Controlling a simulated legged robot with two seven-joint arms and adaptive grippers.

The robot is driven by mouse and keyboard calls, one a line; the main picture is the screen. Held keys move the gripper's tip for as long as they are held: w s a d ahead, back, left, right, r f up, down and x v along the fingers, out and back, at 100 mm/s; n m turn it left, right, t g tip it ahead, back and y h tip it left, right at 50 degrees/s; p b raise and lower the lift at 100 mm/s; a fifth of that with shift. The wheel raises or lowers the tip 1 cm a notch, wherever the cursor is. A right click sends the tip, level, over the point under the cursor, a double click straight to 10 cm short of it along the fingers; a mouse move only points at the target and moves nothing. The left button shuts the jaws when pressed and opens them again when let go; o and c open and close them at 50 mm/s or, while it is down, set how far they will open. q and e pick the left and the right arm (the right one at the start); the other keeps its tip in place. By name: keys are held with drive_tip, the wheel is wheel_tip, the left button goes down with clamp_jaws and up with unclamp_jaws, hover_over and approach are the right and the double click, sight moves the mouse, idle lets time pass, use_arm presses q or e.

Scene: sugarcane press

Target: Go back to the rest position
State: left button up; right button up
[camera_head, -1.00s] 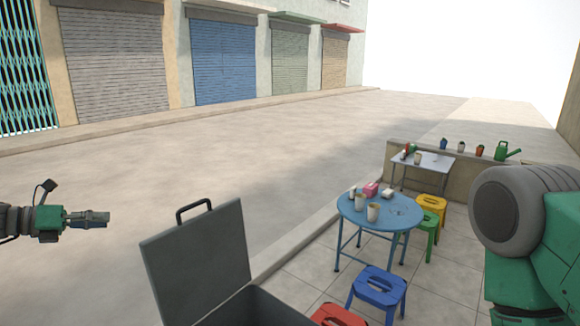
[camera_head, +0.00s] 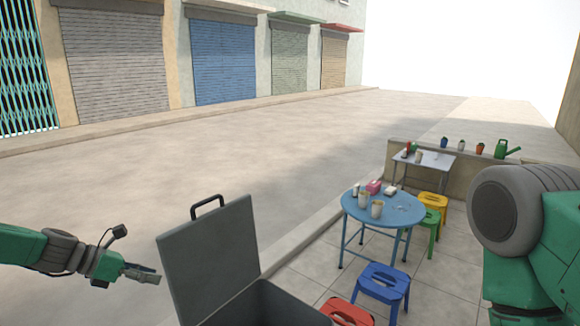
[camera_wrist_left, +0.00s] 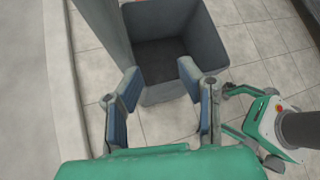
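My left gripper (camera_head: 143,273) is at the lower left of the head view, just left of the raised lid of a grey bin. In the left wrist view the two fingers of my left gripper (camera_wrist_left: 158,74) are spread apart with nothing between them. The open grey bin (camera_wrist_left: 196,25) lies beyond the fingertips there, and its dark inside looks empty. My right arm (camera_head: 515,220) fills the right edge of the head view. My right gripper is not seen in the head view.
The grey bin's lid (camera_head: 209,260) stands up near my left gripper. A blue round table (camera_head: 383,212) with cups, blue (camera_head: 382,284), red and yellow stools, and a grey table (camera_head: 425,160) stand to the right. The street (camera_head: 200,165) is open.

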use_arm(q)
drive_tip(key=s+d+f+m+g+y, duration=0.2)
drive_tip(key=s+d+f+m, duration=0.3)
drive_tip(key=s+f, duration=0.3)
drive_tip(key=s+d+f+m+g+y, duration=0.2)
drive_tip(key=s+d+f+m+y, duration=0.1)
drive_tip(key=s+d+f+m, duration=0.5)
drive_tip(key=s+a+m+y, duration=0.2)
drive_tip(key=s+m, duration=0.6)
drive_tip(key=s, duration=0.4)
drive_tip(key=s+a+f+m+y, duration=0.1)
drive_tip(key=s+a+m, duration=0.4)
drive_tip(key=s, duration=0.8)
drive_tip(key=m+y, duration=0.1)
drive_tip(key=m, duration=0.2)
drive_tip(key=shift+s+g, duration=0.25)
drive_tip(key=shift+g, duration=0.05)
drive_tip(key=shift+d, duration=0.15)
